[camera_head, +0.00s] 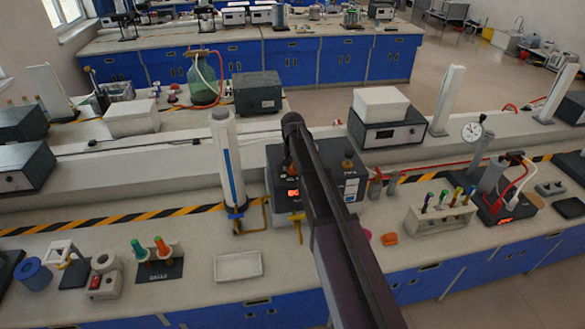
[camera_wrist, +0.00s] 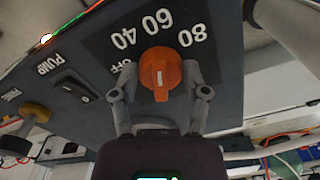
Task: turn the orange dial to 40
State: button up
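The orange dial (camera_wrist: 160,72) sits on a dark panel in the wrist view, with OFF, 40, 60 and 80 printed around its left, top and right. A short pale mark shows on its raised grip, which runs up and down in the picture. My gripper (camera_wrist: 160,76) has one finger on each side of the dial, very close to it. I cannot tell whether the fingers touch it. In the head view my arm crosses in front of the dark instrument box (camera_head: 283,160) with a lit red display.
A black PUMP rocker switch (camera_wrist: 72,87) and a yellowish knob (camera_wrist: 33,111) are on the same panel. In the head view a tall white column with a blue stripe (camera_head: 228,160) stands left of the box. A test tube rack (camera_head: 440,218) is to the right.

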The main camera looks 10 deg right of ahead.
jog(key=c, duration=0.3)
jog(key=shift+s+n, duration=0.1)
jog(key=shift+n, duration=0.3)
jog(key=n, duration=0.3)
jog(key=shift+d, duration=0.1)
jog(key=n, duration=0.5)
dwell(0.3)
